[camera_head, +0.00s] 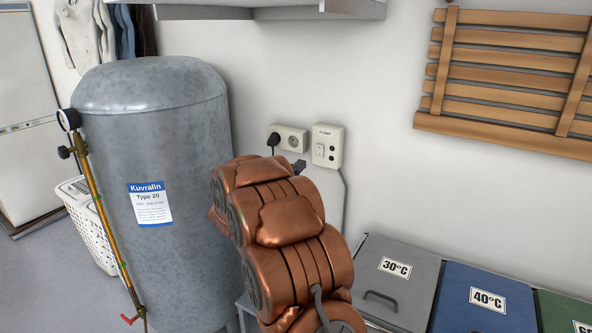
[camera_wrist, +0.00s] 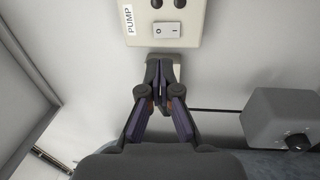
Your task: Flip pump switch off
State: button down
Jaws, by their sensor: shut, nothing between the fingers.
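The pump switch box (camera_head: 328,146) is a cream box on the white wall, just right of a socket. In the wrist view the box (camera_wrist: 193,15) is at the top edge, partly cut off, with a label reading PUMP. Its white rocker switch (camera_wrist: 167,31) is marked O and I; I cannot tell which side is pressed in. The rocker also shows small in the head view (camera_head: 319,150). My gripper (camera_wrist: 160,63) is shut and empty, its tips just below the box in the wrist view, apart from the rocker. In the head view my copper arm hides most of the gripper.
A socket (camera_head: 292,138) with a black plug is left of the switch box. A large grey tank (camera_head: 165,255) stands at the left. Lidded bins (camera_head: 405,262) stand at lower right and a wooden rack (camera_head: 510,70) hangs above. A grey box with a knob (camera_wrist: 285,120) shows in the wrist view.

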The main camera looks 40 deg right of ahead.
aim_at(318, 148)
jog(key=x, duration=1)
jog(key=shift+r, duration=0.1)
jog(key=shift+d+r+p, duration=0.1)
jog(key=shift+r+p, duration=0.15)
jog(key=shift+p, duration=0.65)
jog(key=shift+d+r+y+p, duration=0.15)
jog(key=shift+y+p, duration=0.15)
jog(key=shift+p, duration=0.75)
jog(key=shift+f+b, duration=0.35)
jog(key=shift+b, duration=0.1)
jog(key=shift+a+r+p, duration=0.15)
jog(key=shift+a+p, duration=0.3)
jog(key=shift+p, duration=0.1)
jog(key=r+p+v, duration=0.1)
jog(key=r+v, duration=0.1)
jog(key=v, duration=1.1)
jog(key=shift+r+p, duration=0.2)
jog(key=shift+p, duration=0.15)
jog(key=shift+a, duration=0.1)
